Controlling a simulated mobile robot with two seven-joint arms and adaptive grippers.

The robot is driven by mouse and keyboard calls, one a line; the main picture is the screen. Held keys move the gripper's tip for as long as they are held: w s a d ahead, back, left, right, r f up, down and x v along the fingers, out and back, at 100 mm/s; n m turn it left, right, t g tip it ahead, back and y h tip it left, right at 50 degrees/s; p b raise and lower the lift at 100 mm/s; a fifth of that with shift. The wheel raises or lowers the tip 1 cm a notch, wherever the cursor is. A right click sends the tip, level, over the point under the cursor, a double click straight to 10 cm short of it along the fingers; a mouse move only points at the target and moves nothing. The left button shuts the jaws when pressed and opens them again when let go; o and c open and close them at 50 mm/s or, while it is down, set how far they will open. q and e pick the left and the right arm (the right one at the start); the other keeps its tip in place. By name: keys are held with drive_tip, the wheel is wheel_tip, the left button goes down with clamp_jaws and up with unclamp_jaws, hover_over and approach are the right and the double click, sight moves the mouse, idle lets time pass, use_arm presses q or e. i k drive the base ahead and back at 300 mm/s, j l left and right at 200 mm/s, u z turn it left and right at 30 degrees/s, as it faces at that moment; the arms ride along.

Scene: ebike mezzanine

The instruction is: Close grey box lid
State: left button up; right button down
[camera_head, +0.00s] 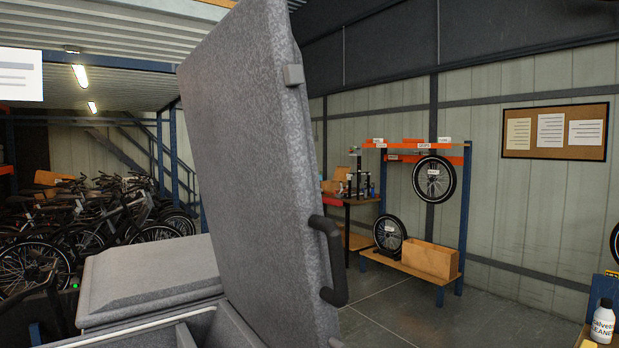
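The grey box lid (255,140) stands open, raised nearly upright and tilted a little, and fills the middle of the head view. A black handle (332,262) sticks out from its right edge, and a small grey latch piece (293,75) sits higher on that edge. Part of the grey box (215,325) shows at the bottom, with its rim and open inside. A second grey lid (150,275) lies shut to the left. Neither of my grippers is in view.
An orange-and-blue rack (465,215) with wheels and a wooden box (430,260) stands behind on the right. A white bottle (603,321) stands at the lower right. Several bikes (100,220) are parked at the left. Floor (410,320) right of the lid is clear.

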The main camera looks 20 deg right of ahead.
sight(280, 262)
drive_tip(key=i+l+u, duration=0.1)
drive_tip(key=l, duration=0.2)
drive_tip(key=i+l+u, duration=0.2)
drive_tip(key=i+l, duration=0.15)
drive_tip(key=l, duration=0.3)
drive_tip(key=i+l+u, duration=0.1)
drive_tip(key=l, duration=0.25)
